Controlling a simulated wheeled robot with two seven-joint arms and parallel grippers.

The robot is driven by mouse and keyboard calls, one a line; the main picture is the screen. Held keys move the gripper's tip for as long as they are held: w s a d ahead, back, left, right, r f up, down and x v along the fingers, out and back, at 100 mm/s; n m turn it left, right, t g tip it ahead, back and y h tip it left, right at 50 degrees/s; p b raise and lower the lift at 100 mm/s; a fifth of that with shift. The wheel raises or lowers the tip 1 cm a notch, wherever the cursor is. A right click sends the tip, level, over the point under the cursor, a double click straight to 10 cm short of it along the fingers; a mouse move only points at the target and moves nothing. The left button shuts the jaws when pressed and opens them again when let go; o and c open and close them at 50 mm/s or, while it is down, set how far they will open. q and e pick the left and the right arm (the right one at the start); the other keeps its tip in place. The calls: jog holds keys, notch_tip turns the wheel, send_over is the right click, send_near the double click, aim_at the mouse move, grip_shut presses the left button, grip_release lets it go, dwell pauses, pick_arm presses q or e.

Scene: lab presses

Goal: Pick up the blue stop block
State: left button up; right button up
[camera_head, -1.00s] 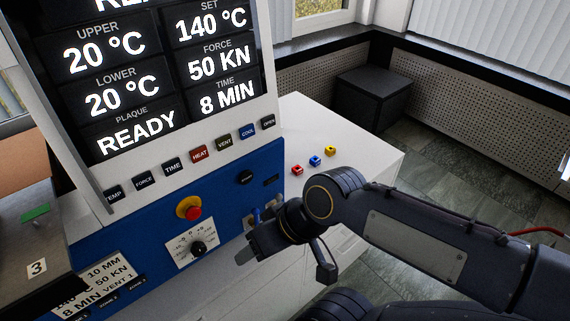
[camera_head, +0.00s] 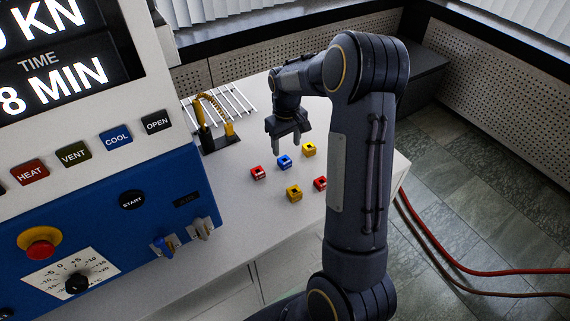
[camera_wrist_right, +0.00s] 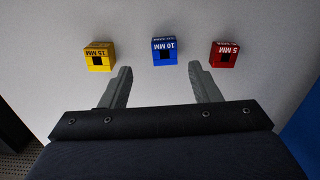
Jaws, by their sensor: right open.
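The blue stop block (camera_head: 285,161) stands on the white counter, between a red block and a yellow block. In the right wrist view the blue block (camera_wrist_right: 165,51) is marked 10 MM and has a dark square opening. My right gripper (camera_head: 286,146) is open and empty above the counter, just behind the blue block in the head view. In the right wrist view the gripper (camera_wrist_right: 163,82) has its two fingers spread, with the blue block beyond the fingertips and roughly centred between them. My left gripper is not in view.
A red block (camera_head: 258,173) marked 5 MM (camera_wrist_right: 225,54) and a yellow block (camera_head: 309,149) marked 15 MM (camera_wrist_right: 99,56) flank the blue one. Another yellow block (camera_head: 294,193) and red block (camera_head: 320,184) stand nearer. A wire rack (camera_head: 236,97) and the blue press (camera_head: 150,215) are left.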

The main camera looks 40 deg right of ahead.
aim_at(285, 157)
jog(key=f, duration=0.6)
jog(key=shift+a+p, duration=0.3)
jog(key=shift+p, duration=0.05)
jog(key=shift+r, duration=0.1)
jog(key=c, duration=1.1)
